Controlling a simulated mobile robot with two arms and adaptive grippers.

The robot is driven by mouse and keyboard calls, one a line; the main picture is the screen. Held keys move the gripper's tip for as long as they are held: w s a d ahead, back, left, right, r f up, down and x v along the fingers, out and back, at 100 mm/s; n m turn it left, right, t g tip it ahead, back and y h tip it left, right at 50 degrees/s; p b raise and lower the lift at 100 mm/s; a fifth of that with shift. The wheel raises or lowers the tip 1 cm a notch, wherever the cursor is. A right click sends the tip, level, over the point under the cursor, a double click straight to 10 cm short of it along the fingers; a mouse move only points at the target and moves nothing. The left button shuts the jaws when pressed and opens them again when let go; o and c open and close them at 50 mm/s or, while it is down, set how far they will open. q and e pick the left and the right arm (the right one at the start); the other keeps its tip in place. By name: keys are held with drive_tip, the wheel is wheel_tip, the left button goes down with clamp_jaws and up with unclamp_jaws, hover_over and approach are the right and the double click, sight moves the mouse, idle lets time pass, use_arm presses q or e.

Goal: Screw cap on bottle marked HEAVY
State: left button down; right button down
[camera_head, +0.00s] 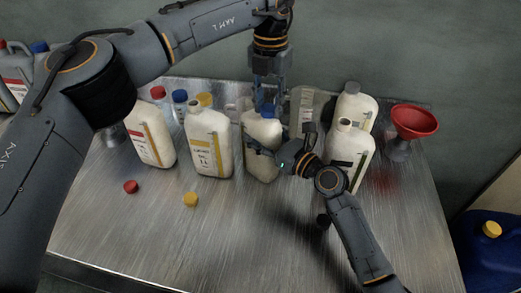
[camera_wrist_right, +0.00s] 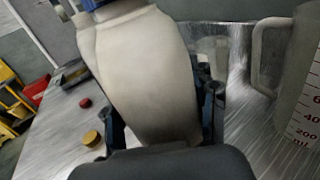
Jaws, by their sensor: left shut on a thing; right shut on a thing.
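A white bottle (camera_head: 262,133) stands mid-table; no label on it is readable. My right gripper (camera_head: 267,152) is shut around its body from the front right. In the right wrist view the bottle (camera_wrist_right: 150,75) fills the space between the fingers. A blue cap (camera_head: 267,111) is at the bottle's mouth, and something blue shows at its top in the wrist view. My left gripper (camera_head: 268,95) points down from above, shut on the blue cap. The neck is hidden, so I cannot tell how the cap is seated. I cannot read HEAVY on any bottle.
Left stand a yellow-labelled bottle (camera_head: 207,150) and a red-labelled bottle (camera_head: 148,140). An open white bottle (camera_head: 348,150) stands close right of my right gripper. A red funnel (camera_head: 414,121) is farther right. A red cap (camera_head: 131,187) and yellow cap (camera_head: 190,199) lie in front.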

use_arm(q)
drive_tip(key=m, duration=1.3)
drive_tip(key=shift+m, duration=0.3)
drive_tip(key=m, duration=0.6)
drive_tip(key=shift+m, duration=0.3)
drive_tip(key=m, duration=0.4)
drive_tip(key=shift+f, duration=0.1)
drive_tip(key=m, duration=0.3)
drive_tip(key=shift+m, duration=0.4)
drive_tip(key=c, duration=0.8)
unclamp_jaws()
drive_tip(key=shift+c, duration=0.2)
wheel_tip(320, 180, up, 12)
